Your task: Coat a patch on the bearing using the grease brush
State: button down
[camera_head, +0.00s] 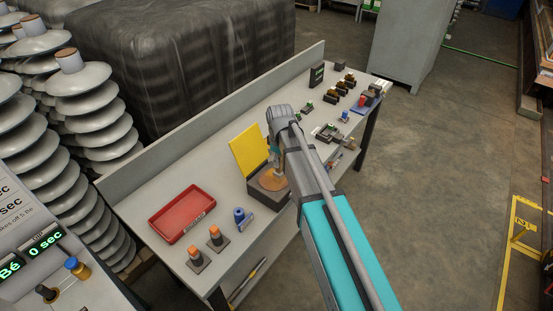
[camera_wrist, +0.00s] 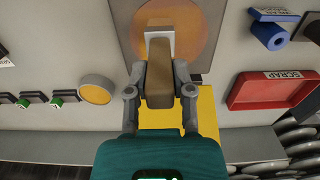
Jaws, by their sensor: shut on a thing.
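My gripper (camera_wrist: 158,80) is shut on the grease brush (camera_wrist: 160,88), a tan-brown handle with a pale grey-white head at its far end. In the wrist view the head lies over a round orange-brown disc, which looks like the bearing (camera_wrist: 190,32), in a dark square block. In the head view the disc (camera_head: 270,183) sits on the block (camera_head: 264,198) on the bench, directly under my gripper (camera_head: 279,163). I cannot tell whether the brush touches the disc. The arm hides part of the block. No coated patch can be made out.
A yellow panel (camera_head: 247,150) stands behind the block. A red scrap tray (camera_head: 184,214), a blue roll (camera_head: 240,216) and orange-topped pieces (camera_head: 215,236) lie to the left. A yellowish round tin (camera_wrist: 97,89) shows in the wrist view. Small parts (camera_head: 346,82) fill the bench's far right.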

jog(key=shift+s+d, duration=0.8)
jog(key=shift+d, duration=0.25)
jog(key=shift+r, duration=0.1)
jog(key=shift+r+p, duration=2.9)
jog(key=shift+p, duration=0.1)
notch_tip(320, 180, up, 3)
jog(key=p, duration=0.3)
